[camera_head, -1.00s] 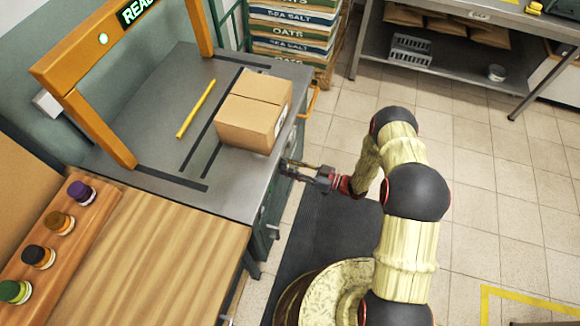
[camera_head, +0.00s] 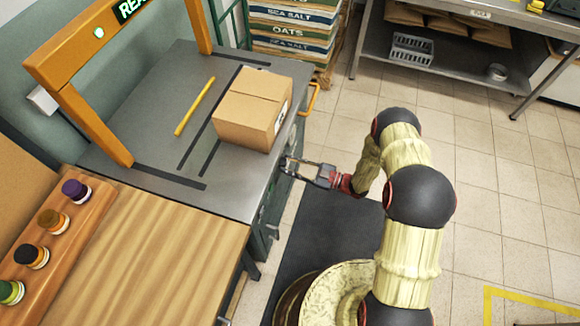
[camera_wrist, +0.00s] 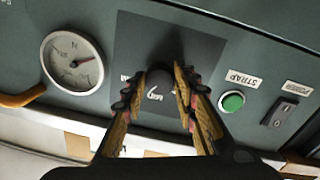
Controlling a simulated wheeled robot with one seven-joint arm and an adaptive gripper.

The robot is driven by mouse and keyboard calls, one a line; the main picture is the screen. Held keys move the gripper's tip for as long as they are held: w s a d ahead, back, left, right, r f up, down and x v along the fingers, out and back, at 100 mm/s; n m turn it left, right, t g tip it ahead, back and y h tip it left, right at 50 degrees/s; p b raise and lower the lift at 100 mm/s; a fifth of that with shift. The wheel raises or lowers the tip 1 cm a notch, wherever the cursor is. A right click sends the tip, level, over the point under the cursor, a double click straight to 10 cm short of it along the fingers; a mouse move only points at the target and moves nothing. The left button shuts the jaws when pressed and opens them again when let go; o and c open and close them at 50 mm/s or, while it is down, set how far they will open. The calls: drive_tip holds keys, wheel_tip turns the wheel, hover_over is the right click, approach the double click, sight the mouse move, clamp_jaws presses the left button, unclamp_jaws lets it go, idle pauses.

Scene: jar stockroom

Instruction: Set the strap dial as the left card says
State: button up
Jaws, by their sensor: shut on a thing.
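The strap dial (camera_wrist: 160,88) is a dark round knob on a black plate (camera_wrist: 205,48), on the green front panel of the strapping machine, in the wrist view. My gripper (camera_wrist: 158,82) is shut on it, one finger on each side. White markings show below the knob, but the fingers hide part of the scale and the setting cannot be read. In the head view my gripper (camera_head: 305,168) reaches the machine's front face, where the dial itself cannot be made out. I cannot identify the left card in either view.
A gauge (camera_wrist: 73,62) lies left of the dial. A green button (camera_wrist: 231,101) by a STRAP label and a dark switch (camera_wrist: 279,112) lie right. A cardboard box (camera_head: 250,110) and yellow stick (camera_head: 195,106) lie on the machine top, beside a wooden table (camera_head: 150,250) with jars.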

drive_tip(key=n+b, duration=0.2)
drive_tip(key=n, duration=0.4)
drive_tip(key=shift+w+n, duration=0.1)
drive_tip(key=shift+n, duration=0.2)
drive_tip(key=shift+b, duration=0.3)
drive_tip(key=o, duration=1.1)
drive_tip(key=shift+o, duration=0.3)
drive_tip(key=v, duration=1.2)
drive_tip(key=shift+f, duration=0.2)
drive_tip(key=shift+d, duration=0.1)
